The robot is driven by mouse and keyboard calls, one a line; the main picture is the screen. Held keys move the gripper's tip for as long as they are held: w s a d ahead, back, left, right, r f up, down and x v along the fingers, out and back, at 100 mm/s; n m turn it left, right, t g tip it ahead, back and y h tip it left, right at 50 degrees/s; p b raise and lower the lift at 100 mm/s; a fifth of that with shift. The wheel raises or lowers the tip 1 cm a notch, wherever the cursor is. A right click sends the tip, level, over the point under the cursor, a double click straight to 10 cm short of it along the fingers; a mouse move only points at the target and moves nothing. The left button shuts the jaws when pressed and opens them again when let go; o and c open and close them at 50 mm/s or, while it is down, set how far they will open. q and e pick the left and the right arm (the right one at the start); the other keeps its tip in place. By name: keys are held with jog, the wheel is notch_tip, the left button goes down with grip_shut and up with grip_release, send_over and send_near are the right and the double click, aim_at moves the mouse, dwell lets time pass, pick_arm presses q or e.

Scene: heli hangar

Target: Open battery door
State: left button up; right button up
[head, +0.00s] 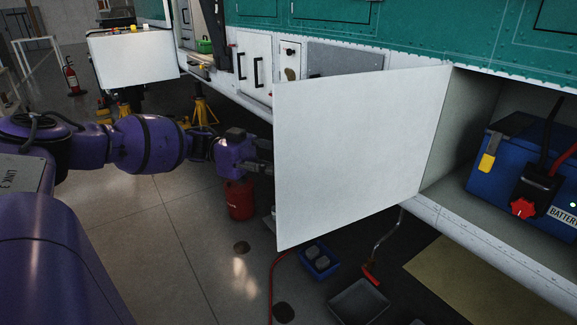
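The battery door (360,150) is a large plain white panel that stands swung out from the helicopter's side. Its right edge meets the compartment opening. The compartment (468,130) is open to view and holds a blue battery (505,165) with a red knob, a yellow tag and black and red cables. My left gripper (264,160) is at the door's free left edge. Its fingertips are partly hidden there, so I cannot tell whether they grip the edge. My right gripper is not in view.
A red canister (240,200) stands on the floor behind my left gripper. A blue bin (319,261), a grey tray (359,301) and a red hose lie under the door. Yellow jacks (203,112) and a fire extinguisher (71,77) stand farther back. The floor at lower centre-left is mostly clear.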

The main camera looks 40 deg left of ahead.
pick_arm(q)
jog(key=shift+w, duration=0.1)
dwell(0.3)
jog(key=shift+a, duration=0.2)
jog(key=v, duration=1.1)
jog(key=shift+s+a, duration=0.2)
jog(key=shift+a, duration=0.05)
